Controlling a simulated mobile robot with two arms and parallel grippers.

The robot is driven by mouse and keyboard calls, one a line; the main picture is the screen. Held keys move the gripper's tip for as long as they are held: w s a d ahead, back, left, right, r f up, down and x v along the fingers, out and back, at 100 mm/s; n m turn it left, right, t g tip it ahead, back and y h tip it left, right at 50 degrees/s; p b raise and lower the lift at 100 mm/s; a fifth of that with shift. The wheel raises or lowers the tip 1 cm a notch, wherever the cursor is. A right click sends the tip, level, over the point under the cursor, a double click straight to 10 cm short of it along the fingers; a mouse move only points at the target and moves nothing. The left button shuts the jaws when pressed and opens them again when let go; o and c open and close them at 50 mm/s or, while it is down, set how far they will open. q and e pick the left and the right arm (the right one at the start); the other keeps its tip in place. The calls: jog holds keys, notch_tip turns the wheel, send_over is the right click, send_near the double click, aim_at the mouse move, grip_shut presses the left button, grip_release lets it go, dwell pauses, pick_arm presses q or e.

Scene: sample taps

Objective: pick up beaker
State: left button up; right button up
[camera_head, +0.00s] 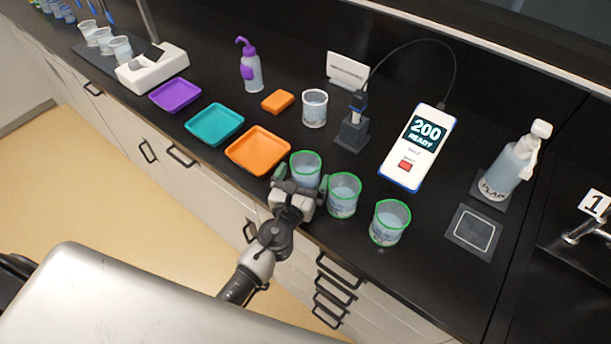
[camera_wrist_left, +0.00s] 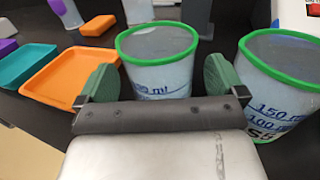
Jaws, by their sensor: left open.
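Three green-rimmed beakers with pale liquid stand in a row near the bench's front edge: a left beaker (camera_head: 305,170), a middle beaker (camera_head: 343,196) and a right beaker (camera_head: 389,223). My left gripper (camera_head: 301,187) is open at the left beaker. In the left wrist view, its green-padded fingers (camera_wrist_left: 158,82) stand on either side of the left beaker (camera_wrist_left: 160,72), with gaps visible and the beaker upright between or just beyond them. The middle beaker (camera_wrist_left: 275,85) is close to the right finger. My right gripper is not in view.
An orange tray (camera_head: 258,150) lies just left of the beakers, with teal (camera_head: 214,124) and purple (camera_head: 175,95) trays beyond. Behind stand a clear beaker (camera_head: 314,108), a probe stand (camera_head: 352,132) and a meter reading 200 READY (camera_head: 418,148). A wash bottle (camera_head: 505,170) is at right.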

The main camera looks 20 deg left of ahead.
pick_arm(q)
jog(key=shift+w+f, duration=0.1)
jog(key=shift+w, duration=1)
jog(key=shift+s, duration=0.15)
jog(key=shift+c, duration=0.2)
jog(key=shift+c, duration=1.3)
jog(key=c, duration=0.8)
